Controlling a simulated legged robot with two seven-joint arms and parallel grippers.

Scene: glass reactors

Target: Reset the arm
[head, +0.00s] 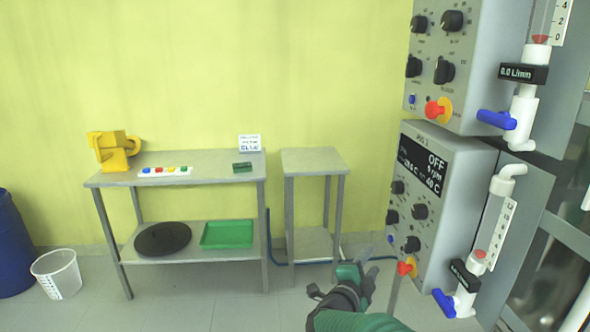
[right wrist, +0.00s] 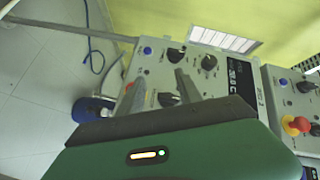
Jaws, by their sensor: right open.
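My right gripper (head: 352,272) is at the bottom centre of the head view, at the end of my green and dark arm. It is left of the lower control box (head: 435,165), near its lower left corner. In the right wrist view the two grey fingers of my right gripper (right wrist: 158,82) stand apart with nothing held between them. Behind them is a control box face (right wrist: 225,75) with black knobs and a blue button, seen tilted. I cannot tell whether the fingers touch it. My left gripper is in neither view.
An upper control box (head: 460,60) with a red knob and flow meter hangs above the lower one. A metal table (head: 210,160) at left holds a yellow device (head: 113,150). A small empty table (head: 312,160) stands beside it. A blue hose (head: 300,262) lies on the floor.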

